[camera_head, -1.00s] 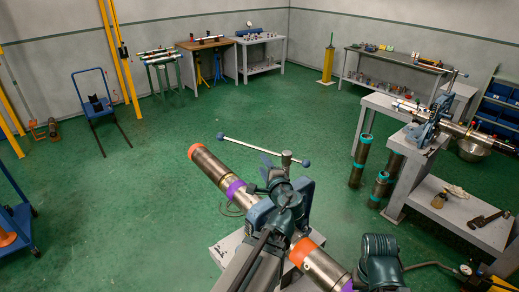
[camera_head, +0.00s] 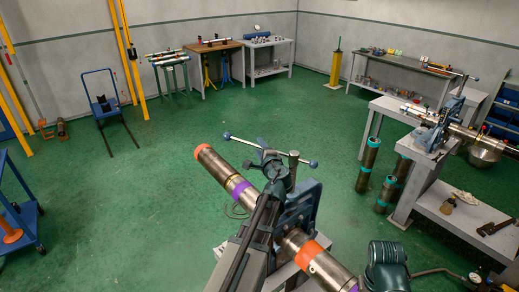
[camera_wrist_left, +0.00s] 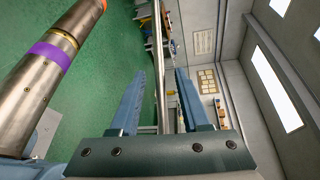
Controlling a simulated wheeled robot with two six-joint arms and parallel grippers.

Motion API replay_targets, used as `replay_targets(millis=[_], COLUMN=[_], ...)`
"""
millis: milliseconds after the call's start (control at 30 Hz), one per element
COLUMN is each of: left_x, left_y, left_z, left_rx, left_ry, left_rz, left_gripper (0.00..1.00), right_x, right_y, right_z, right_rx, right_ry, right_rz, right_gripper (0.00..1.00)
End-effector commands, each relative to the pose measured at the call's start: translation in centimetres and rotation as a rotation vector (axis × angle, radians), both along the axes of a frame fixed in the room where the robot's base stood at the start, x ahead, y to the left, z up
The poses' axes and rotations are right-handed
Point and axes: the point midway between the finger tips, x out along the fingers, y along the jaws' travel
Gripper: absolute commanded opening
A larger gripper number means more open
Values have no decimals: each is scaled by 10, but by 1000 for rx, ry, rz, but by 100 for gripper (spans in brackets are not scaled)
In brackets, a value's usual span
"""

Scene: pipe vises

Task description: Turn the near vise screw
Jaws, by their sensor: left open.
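The near vise (camera_head: 298,208) is a blue pipe vise that clamps a long steel pipe (camera_head: 218,169) with orange and purple bands. Its upright screw (camera_head: 293,168) carries a thin silver cross bar (camera_head: 240,139) with blue ball ends. My left gripper (camera_head: 265,150) is open at the bar, just left of the screw head. In the left wrist view the two blue fingers (camera_wrist_left: 158,95) stand apart, with the silver bar (camera_wrist_left: 160,50) running between them. I cannot tell whether they touch it. My right gripper is not in view.
A second vise (camera_head: 428,132) with a pipe stands on a grey bench (camera_head: 463,212) at the right. Upright pipes (camera_head: 367,165) stand on the floor beside it. The green floor (camera_head: 130,205) at left and centre is mostly clear.

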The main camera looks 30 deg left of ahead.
Motion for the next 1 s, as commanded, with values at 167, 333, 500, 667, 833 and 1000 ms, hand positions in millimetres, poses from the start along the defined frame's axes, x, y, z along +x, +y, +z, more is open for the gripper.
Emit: replay_targets(millis=[167,333,500,667,833,1000], left_x=[7,8,7,7,7,7], left_y=[7,8,8,8,8,7], left_z=[-1,-1,-1,-1,-1,-2], left_rx=[0,0,0,-1,-1,-1], left_ry=[0,0,0,-1,-1,-1], left_rz=[0,-1,0,0,0,0], left_gripper=[47,47,39,11,0,0], right_x=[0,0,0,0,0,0], right_y=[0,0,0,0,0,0], right_z=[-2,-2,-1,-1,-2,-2], right_rx=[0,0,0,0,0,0], right_ry=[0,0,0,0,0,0], right_rz=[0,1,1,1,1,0], right_gripper=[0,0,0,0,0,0])
